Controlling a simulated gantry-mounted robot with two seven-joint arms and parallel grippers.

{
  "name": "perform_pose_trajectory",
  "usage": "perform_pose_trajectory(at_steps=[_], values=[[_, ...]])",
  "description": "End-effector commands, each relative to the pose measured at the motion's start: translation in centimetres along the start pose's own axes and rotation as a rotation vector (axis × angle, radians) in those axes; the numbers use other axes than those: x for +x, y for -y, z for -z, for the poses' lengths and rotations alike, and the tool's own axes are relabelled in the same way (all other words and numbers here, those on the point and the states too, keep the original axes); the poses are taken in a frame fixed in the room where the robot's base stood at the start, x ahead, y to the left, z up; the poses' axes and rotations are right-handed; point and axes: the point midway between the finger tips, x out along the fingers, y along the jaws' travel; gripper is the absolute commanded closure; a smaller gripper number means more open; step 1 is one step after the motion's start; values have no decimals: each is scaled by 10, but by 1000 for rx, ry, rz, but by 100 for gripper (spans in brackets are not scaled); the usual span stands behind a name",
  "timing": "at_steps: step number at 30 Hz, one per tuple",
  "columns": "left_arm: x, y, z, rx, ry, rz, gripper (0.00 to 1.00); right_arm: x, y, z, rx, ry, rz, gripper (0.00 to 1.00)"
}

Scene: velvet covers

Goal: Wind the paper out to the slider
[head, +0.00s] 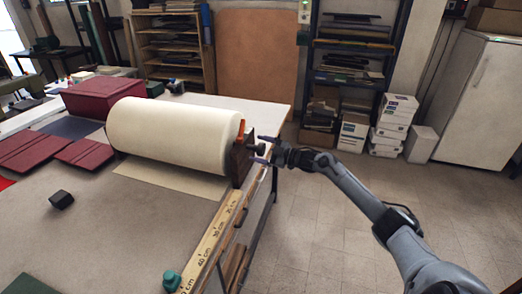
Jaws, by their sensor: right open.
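A thick cream paper roll (172,130) lies on its side in a holder on the table. A flat strip of paper (170,178) reaches a short way out from under its front. A wooden ruler (213,238) with centimetre marks runs along the table's right edge. A teal slider (172,281) sits at the ruler's near end, by the bottom of the picture. My right gripper (263,151) is open at the dark wooden end block (238,160) of the roll holder. A small dark knob (257,149) shows between its fingers; I cannot tell whether they touch it. My left gripper is not in view.
Dark red book covers (85,153) and a red box (103,96) lie to the left of the roll. A small black block (61,199) stands on the grey tabletop (100,245). The table between the strip and the slider is clear.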

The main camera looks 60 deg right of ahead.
Motion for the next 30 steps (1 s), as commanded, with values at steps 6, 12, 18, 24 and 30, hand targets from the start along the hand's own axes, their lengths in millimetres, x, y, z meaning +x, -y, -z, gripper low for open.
perform_pose_trajectory(at_steps=[6,12,18,24,30], values=[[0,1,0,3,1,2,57,0,0,0,0,0,0,27],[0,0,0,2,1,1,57,0,0,0,0,0,0,58],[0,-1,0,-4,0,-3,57,0,0,0,0,0,-1,88],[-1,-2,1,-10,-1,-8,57,0,-1,1,6,0,-1,94],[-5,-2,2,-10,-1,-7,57,5,-2,2,59,3,2,94]])
